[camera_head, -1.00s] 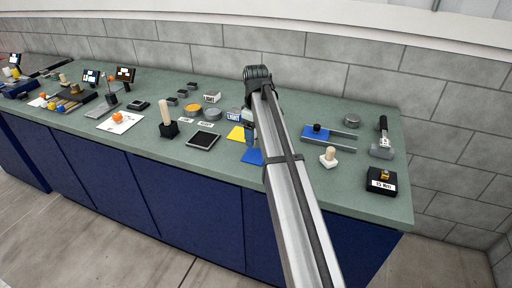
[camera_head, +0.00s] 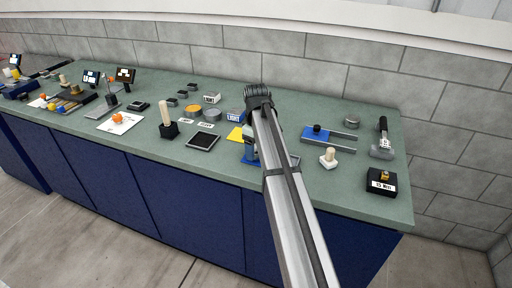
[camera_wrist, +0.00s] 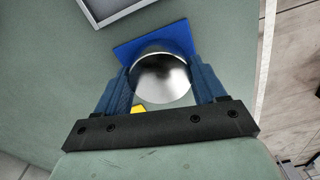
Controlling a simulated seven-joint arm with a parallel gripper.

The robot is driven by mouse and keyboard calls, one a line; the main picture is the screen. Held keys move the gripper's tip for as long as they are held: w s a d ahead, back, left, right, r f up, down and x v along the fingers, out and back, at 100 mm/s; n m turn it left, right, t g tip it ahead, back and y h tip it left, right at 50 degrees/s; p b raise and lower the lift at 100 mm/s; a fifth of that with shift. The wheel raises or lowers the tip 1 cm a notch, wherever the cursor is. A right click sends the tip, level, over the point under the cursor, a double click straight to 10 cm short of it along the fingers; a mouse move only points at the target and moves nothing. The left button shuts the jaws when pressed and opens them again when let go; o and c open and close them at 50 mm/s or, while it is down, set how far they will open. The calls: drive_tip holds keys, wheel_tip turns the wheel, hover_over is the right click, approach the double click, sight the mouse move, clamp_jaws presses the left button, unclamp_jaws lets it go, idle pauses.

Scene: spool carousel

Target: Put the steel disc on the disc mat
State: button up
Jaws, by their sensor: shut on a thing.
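My gripper (camera_wrist: 161,78) has its two blue fingers shut on the shiny round steel disc (camera_wrist: 162,82), one on each side. A flat blue square mat (camera_wrist: 128,52) shows just beyond and around the disc in the wrist view. Whether the disc touches the mat or hangs slightly above it, I cannot tell. In the head view my gripper (camera_head: 250,147) is low over the bench's front part, and only a sliver of the blue mat (camera_head: 249,162) shows beside my arm. The disc is hidden there.
A yellow mat (camera_head: 235,134) lies just left of my gripper. A black-topped square tray (camera_head: 203,141) is farther left. A blue fixture (camera_head: 316,133) and a white-based peg (camera_head: 328,158) stand to the right. The bench's front edge is close.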

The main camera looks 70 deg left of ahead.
drive_tip(key=o, duration=1.6)
drive_tip(key=shift+o, duration=0.2)
wheel_tip(320, 180, up, 12)
drive_tip(key=shift+r, duration=0.15)
